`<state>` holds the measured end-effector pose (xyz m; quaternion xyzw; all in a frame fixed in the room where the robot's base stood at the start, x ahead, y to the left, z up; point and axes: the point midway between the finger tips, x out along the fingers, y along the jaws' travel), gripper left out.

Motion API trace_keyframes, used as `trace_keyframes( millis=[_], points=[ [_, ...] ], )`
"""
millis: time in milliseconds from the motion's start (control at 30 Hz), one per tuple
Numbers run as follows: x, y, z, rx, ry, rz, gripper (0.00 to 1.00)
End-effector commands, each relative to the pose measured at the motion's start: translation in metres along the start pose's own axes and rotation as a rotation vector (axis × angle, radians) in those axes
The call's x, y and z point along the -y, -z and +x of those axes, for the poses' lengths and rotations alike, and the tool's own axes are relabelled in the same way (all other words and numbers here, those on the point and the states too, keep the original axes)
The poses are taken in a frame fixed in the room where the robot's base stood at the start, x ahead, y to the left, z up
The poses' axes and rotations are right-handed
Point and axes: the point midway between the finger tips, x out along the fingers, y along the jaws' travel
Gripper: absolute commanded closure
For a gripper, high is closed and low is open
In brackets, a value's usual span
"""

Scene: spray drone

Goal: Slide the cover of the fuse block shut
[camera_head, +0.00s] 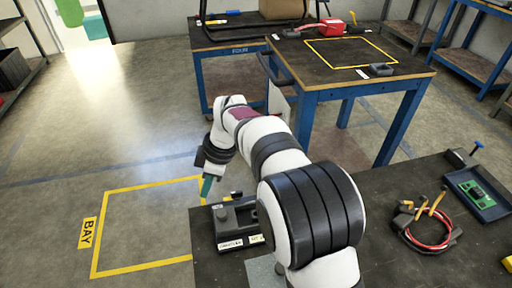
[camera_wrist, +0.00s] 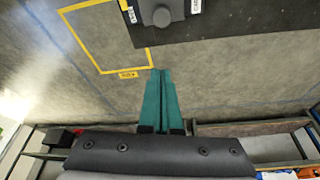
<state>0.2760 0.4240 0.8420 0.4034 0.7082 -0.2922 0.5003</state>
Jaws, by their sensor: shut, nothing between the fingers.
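A dark grey block with white labels and a raised round knob, which looks like the fuse block (camera_head: 238,226), sits at the left edge of the near bench. In the wrist view the block (camera_wrist: 146,13) is cut off by the top edge, its knob facing me. Which part is its cover, and how far it is open, I cannot tell. My gripper (camera_head: 205,194) points down just left of the block, apart from it. In the wrist view its teal fingers (camera_wrist: 160,74) are together and empty, over the floor beyond the bench edge.
The near bench (camera_head: 380,225) also holds a red and black cable coil (camera_head: 432,238) and a tray with a green board (camera_head: 478,197) at the right. A blue-legged table (camera_head: 310,78) stands behind. Open floor with a yellow bay outline (camera_head: 148,188) lies left.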

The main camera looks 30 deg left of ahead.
Motion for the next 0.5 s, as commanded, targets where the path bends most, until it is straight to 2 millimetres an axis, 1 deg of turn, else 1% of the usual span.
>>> trace_keyframes(
  millis=[33, 167, 500],
  points=[
    [-0.001, 0.005, 0.007, -0.002, 0.003, -0.032, 1.00],
    [-0.001, 0.006, 0.023, -0.002, 0.005, -0.041, 1.00],
    [0.000, 0.005, 0.097, -0.001, 0.005, -0.037, 1.00]
  ],
)
